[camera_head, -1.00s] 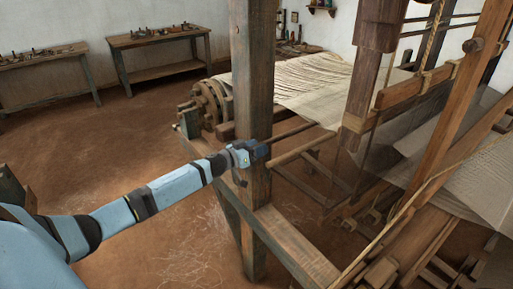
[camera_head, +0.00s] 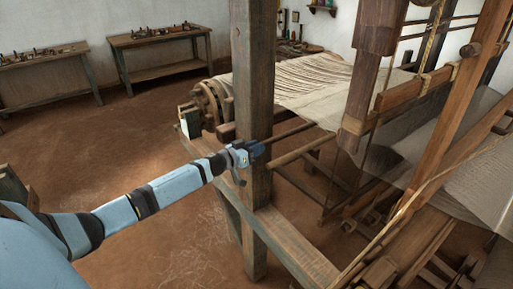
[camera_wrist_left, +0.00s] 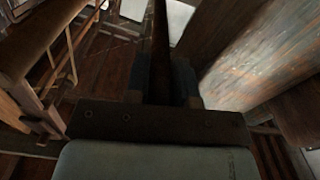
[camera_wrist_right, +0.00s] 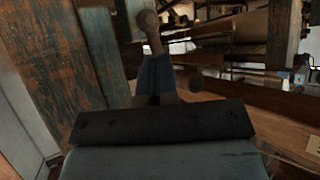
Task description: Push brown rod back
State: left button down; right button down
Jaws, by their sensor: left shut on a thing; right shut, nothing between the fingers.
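My left gripper (camera_head: 256,151) is beside the upright wooden post and shut on a dark brown rod (camera_head: 292,132). The rod runs from the gripper past the post, toward the back right. In the left wrist view the rod (camera_wrist_left: 160,35) lies between the two blue fingers (camera_wrist_left: 162,82). A thicker, lighter brown bar (camera_head: 302,150) lies just below it in the head view. My right gripper does not show in the head view. In the right wrist view its blue fingers (camera_wrist_right: 156,78) are shut and empty, with a round-ended wooden peg (camera_wrist_right: 149,30) just beyond them.
The thick post (camera_head: 253,75) stands close to my left gripper. A lower frame beam (camera_head: 295,245) runs toward the front right. Pale warp threads (camera_head: 315,80) and sheer cloth (camera_head: 475,180) stretch across the loom. Two workbenches (camera_head: 160,37) stand at the back left, with open floor before them.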

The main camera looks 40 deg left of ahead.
pick_arm(q)
jog(key=c, duration=1)
grip_release()
jog(key=shift+a+r, duration=0.1)
jog(key=shift+a, duration=0.15)
jog(key=shift+o, duration=0.2)
jog(key=shift+d, duration=0.1)
jog(key=shift+s+d+f+b, duration=0.15)
jog(key=shift+d+f+b, duration=0.25)
jog(key=shift+b, duration=0.35)
jog(key=b+v, duration=0.1)
jog(key=v, duration=1.3)
jog(key=s+d+f+m+g+y+p, duration=0.1)
jog(key=s+d+f+m+y, duration=0.3)
jog(key=s+d+f+m, duration=0.7)
jog(key=d+f+m+p, duration=0.1)
jog(key=d, duration=0.2)
jog(key=shift+s+d+y+p, duration=0.3)
jog(key=shift+s+y+p, duration=0.05)
jog(key=shift+y, duration=0.05)
jog(key=shift+f, duration=0.1)
